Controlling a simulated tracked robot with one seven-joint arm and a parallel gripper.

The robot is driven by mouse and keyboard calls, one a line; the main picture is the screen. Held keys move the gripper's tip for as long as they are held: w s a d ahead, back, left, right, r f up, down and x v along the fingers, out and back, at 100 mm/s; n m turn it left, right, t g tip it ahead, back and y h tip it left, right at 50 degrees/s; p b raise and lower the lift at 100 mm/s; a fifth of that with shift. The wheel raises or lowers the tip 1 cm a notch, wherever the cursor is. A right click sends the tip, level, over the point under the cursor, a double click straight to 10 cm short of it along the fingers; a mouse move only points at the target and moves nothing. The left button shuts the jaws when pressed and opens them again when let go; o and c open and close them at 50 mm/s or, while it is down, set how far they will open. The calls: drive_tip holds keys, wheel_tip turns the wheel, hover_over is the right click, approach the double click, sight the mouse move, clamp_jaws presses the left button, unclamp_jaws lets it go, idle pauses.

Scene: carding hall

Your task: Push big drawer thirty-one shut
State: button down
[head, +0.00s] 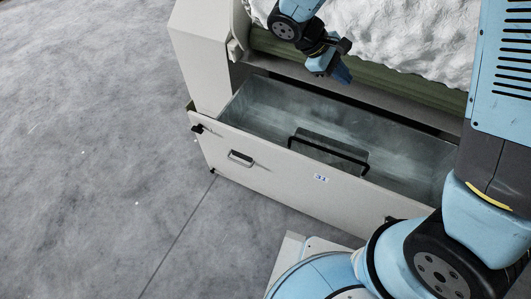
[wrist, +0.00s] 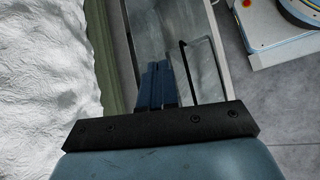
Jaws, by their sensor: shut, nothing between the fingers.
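The big drawer (head: 275,174) has a pale front with a small label reading 31 (head: 321,178), and it stands pulled out from the machine. Its metal inside looks empty. A dark bar handle (head: 328,150) rises near its front, and a smaller grey handle (head: 241,158) sits on the front face. My gripper (head: 342,74) is shut and empty, above the back part of the drawer and apart from the front. In the wrist view the blue fingers (wrist: 158,84) are together over the drawer's inside, with the bar handle (wrist: 184,70) to their right.
White fluffy fibre (head: 400,35) lies on the machine above the drawer, behind a green edge (head: 365,75). A pale cabinet side (head: 200,55) stands at the drawer's left end.

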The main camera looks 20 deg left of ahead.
drive_tip(key=s+a+f+n+t, duration=0.4)
drive_tip(key=s+a+f+n, duration=0.15)
drive_tip(key=f, duration=0.35)
drive_tip(key=s+a+f+n+t+y, duration=0.1)
drive_tip(key=s+a+f+n+t, duration=0.4)
drive_tip(key=f, duration=0.4)
drive_tip(key=s+a+f+n+t, duration=0.35)
drive_tip(key=a+f, duration=0.35)
drive_tip(key=f, duration=0.3)
drive_tip(key=n+t+y, duration=0.3)
drive_tip(key=n+y, duration=0.3)
drive_tip(key=n, duration=0.1)
approach(271, 148)
drive_tip(key=w, duration=0.7)
drive_tip(key=shift+d+r, duration=0.15)
drive_tip(key=shift+d, duration=0.05)
